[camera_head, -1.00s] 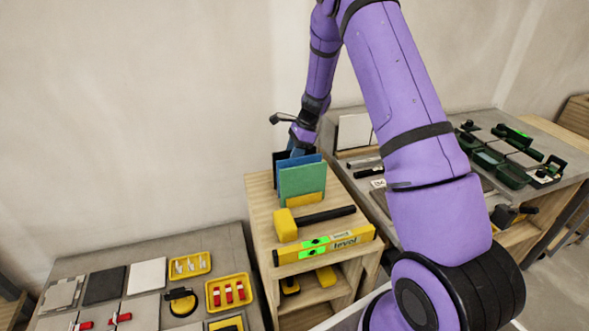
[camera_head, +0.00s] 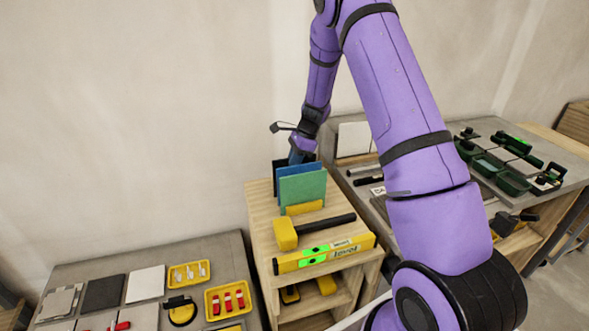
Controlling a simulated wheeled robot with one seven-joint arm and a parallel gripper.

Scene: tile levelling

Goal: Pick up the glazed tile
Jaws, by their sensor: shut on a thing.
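Several upright tiles stand close together in a yellow holder (camera_head: 304,208) on the wooden shelf unit: a green tile (camera_head: 303,188) in front, a blue tile (camera_head: 297,169) behind it, and a dark tile (camera_head: 278,176) at the back. Which of them is the glazed tile I cannot tell for certain. My gripper (camera_head: 297,157) points down at the top of the rear tiles and is shut on one of them. Its fingertips and the held edge are partly hidden by the tiles in front.
A yellow-headed mallet (camera_head: 286,234) and a yellow level (camera_head: 325,253) lie in front of the holder. A grey table (camera_head: 225,258) with tiles and yellow trays (camera_head: 228,299) is at left. A workbench (camera_head: 562,150) with green boxes is at right.

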